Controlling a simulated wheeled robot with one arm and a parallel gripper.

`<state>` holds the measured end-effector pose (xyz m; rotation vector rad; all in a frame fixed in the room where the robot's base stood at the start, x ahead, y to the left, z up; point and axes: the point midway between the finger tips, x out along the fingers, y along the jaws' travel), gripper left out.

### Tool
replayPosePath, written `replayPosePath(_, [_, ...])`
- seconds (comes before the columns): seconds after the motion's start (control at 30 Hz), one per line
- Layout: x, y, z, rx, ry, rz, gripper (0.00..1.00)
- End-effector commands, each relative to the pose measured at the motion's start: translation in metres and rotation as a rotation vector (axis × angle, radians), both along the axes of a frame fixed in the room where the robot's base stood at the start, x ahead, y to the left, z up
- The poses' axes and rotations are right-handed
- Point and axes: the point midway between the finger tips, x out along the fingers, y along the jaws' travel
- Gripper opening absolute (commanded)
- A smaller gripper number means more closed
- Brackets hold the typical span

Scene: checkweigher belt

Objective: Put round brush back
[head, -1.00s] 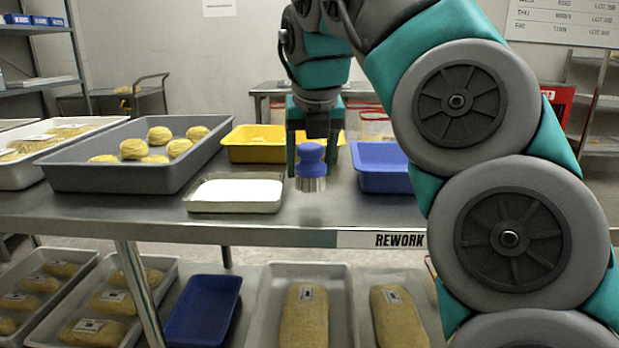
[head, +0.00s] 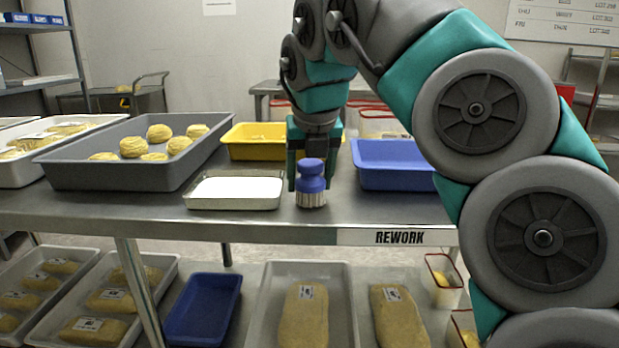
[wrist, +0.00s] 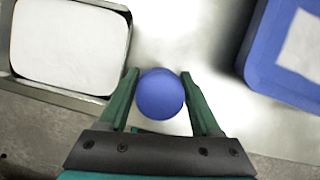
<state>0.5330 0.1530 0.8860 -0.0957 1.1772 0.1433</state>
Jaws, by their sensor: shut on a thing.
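The round brush (head: 311,183) has a blue knob and pale bristles pointing down. It is upright at the front part of the steel table top, between the white-filled metal tray and the blue tray. My gripper (head: 311,165) is above and around its knob, shut on it. In the wrist view the brush's round blue top (wrist: 160,94) sits between the two green fingers of my gripper (wrist: 161,88). The bristles look to be at or very near the table surface; I cannot tell whether they touch it.
The shallow metal tray (head: 191,203) with white contents is close on the left. The blue tray (head: 400,181) is on the right. A yellow tray (head: 238,154) is behind, and a grey tray with dough (head: 120,182) is at left. The table's front edge (head: 290,234) is close.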

Motion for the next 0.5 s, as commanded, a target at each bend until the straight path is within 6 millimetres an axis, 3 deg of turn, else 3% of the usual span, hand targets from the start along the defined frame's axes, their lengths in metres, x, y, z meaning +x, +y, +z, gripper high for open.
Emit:
replayPosePath(0.13, [0.0000,0.0001,-0.0039,0.001,0.000,0.000,0.13])
replayPosePath(0.17, [0.0002,0.0000,-0.0031,0.000,0.000,-0.001,0.68])
replayPosePath(0.2, [0.0002,0.0000,-0.0028,0.000,0.000,-0.001,0.73])
replayPosePath(0.27, [0.0001,0.0000,-0.0030,0.000,0.000,-0.001,0.78])
replayPosePath(0.5, [0.0002,0.0000,-0.0026,0.000,0.000,0.000,0.78])
